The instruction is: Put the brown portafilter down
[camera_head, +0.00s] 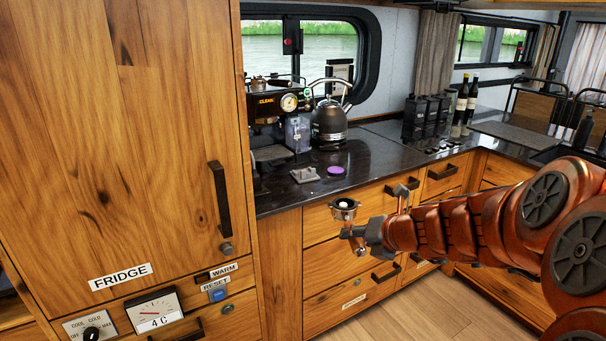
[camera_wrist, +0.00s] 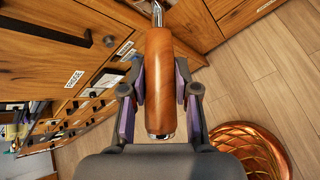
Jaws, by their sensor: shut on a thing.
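The brown portafilter (camera_wrist: 159,85) shows in the wrist view as a wooden handle between the two fingers of my gripper (camera_wrist: 160,95), which is shut on it. In the head view, the metal basket of the portafilter (camera_head: 344,207) hangs in front of the drawers, a little below the counter's front edge. My gripper (camera_head: 375,237) is just below and right of the basket. The handle is mostly hidden by the gripper there. The basket is out of frame in the wrist view.
The dark counter (camera_head: 372,160) bears a grey stand (camera_head: 304,174), a purple disc (camera_head: 336,170), a black kettle (camera_head: 330,125) and a coffee machine (camera_head: 275,105). Black canisters (camera_head: 425,115) and bottles (camera_head: 463,105) stand farther right. Bare counter lies right of the disc. Drawer handles (camera_head: 402,188) stick out near my gripper.

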